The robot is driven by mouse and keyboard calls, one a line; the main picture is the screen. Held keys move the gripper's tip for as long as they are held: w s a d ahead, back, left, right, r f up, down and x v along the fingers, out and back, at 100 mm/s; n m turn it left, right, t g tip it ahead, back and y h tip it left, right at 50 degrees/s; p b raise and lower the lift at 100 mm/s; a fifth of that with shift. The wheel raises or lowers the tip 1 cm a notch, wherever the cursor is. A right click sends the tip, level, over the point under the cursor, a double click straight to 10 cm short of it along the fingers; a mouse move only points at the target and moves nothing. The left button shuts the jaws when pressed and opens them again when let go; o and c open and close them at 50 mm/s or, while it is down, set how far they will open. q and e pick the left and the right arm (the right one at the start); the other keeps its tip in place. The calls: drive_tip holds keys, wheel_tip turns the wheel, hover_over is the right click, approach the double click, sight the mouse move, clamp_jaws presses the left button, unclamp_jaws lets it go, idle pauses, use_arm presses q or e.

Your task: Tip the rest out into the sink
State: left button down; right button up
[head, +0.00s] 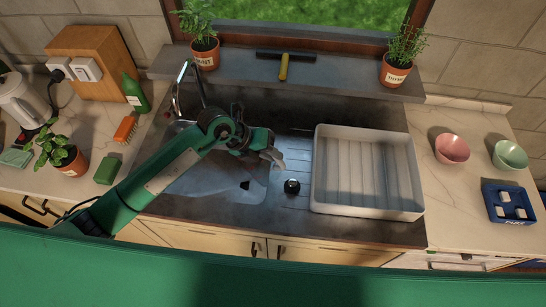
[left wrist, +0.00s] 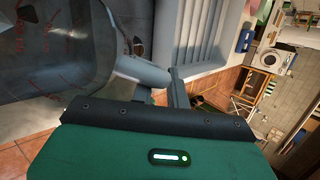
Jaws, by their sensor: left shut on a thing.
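My left gripper (head: 268,152) is over the right part of the sink (head: 205,185), near the drainer. It is shut on a see-through vessel with red markings (left wrist: 60,40), which looks like a measuring jug. The vessel fills the upper left of the left wrist view. A pale grey part, perhaps its handle, shows at the gripper (left wrist: 160,80). In the head view the vessel's outline is hard to make out against the sink, so I cannot tell its tilt or contents. My right gripper is not in view.
A white dish tray (head: 368,212) stands right of the sink. A small black round thing (head: 291,186) sits on the drainer. The tap (head: 180,90) is behind the sink. A green bottle (head: 134,93), orange brush (head: 126,128) and potted plant (head: 70,165) stand on the left counter.

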use_arm(q)
drive_tip(key=shift+w+a+r+h+b, duration=0.2)
drive_tip(key=shift+a+h+b, duration=0.3)
drive_tip(key=shift+h+b, duration=0.45)
drive_tip(key=shift+w+a+n+g+h+b, duration=0.25)
drive_tip(key=shift+a+n+g+h+b, duration=0.25)
drive_tip(key=shift+b, duration=0.45)
drive_tip(key=shift+w+a+f+h+b, duration=0.2)
drive_tip(key=shift+a+h+b, duration=0.3)
drive_tip(key=shift+b, duration=0.35)
drive_tip(key=shift+w+a+f+h+b, duration=0.15)
drive_tip(key=shift+a+h+b, duration=0.25)
drive_tip(key=shift+b, duration=0.4)
drive_tip(key=shift+r, duration=0.15)
drive_tip(key=shift+w+a+n+h+b, duration=0.2)
drive_tip(key=shift+a+n+h+b, duration=0.2)
drive_tip(key=shift+a+h+b, duration=0.2)
drive_tip(key=shift+w, duration=0.1)
